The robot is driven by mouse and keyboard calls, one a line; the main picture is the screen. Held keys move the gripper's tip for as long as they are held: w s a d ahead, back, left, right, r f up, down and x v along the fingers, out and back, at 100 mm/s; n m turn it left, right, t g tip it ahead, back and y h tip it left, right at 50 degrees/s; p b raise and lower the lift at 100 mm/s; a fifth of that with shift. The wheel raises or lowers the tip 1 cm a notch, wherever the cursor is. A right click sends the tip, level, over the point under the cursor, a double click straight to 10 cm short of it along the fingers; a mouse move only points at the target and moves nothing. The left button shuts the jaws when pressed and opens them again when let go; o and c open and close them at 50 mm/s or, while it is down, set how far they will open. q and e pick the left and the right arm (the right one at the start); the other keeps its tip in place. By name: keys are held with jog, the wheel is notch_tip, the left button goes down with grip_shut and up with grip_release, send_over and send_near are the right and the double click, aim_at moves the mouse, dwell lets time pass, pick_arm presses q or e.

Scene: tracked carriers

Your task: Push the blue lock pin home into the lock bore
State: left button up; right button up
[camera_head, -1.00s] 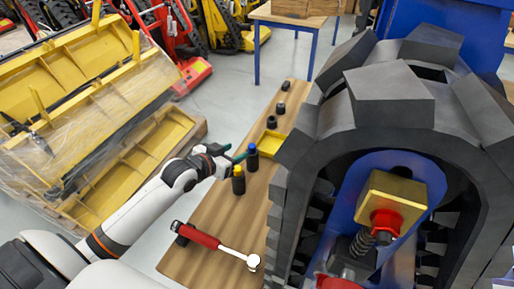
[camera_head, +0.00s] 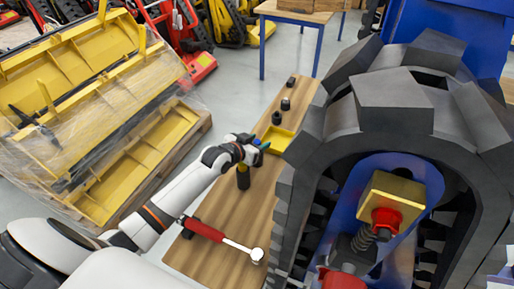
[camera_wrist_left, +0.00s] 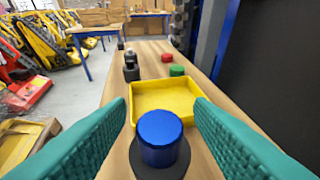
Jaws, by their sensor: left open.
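The blue lock pin (camera_wrist_left: 160,132) shows in the left wrist view as a blue cap on a dark round base, standing on the bench. My left gripper (camera_wrist_left: 160,108) is open, with one teal finger on each side of the blue cap and a gap showing at both sides. In the head view my left gripper (camera_head: 262,147) is at the bench and mostly hides the pin. At the right is the track carrier (camera_head: 360,142) with a gold block (camera_head: 408,188) and red nut on a blue arm. I cannot make out the lock bore. My right gripper is not in view.
A yellow-topped black piece (camera_head: 243,176) stands beside my left gripper. A yellow tray (camera_wrist_left: 165,95) lies behind the pin, with green (camera_wrist_left: 177,71) and red (camera_wrist_left: 167,57) pieces beyond.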

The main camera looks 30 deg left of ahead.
pick_arm(q)
grip_shut()
jog(key=shift+r, duration=0.1)
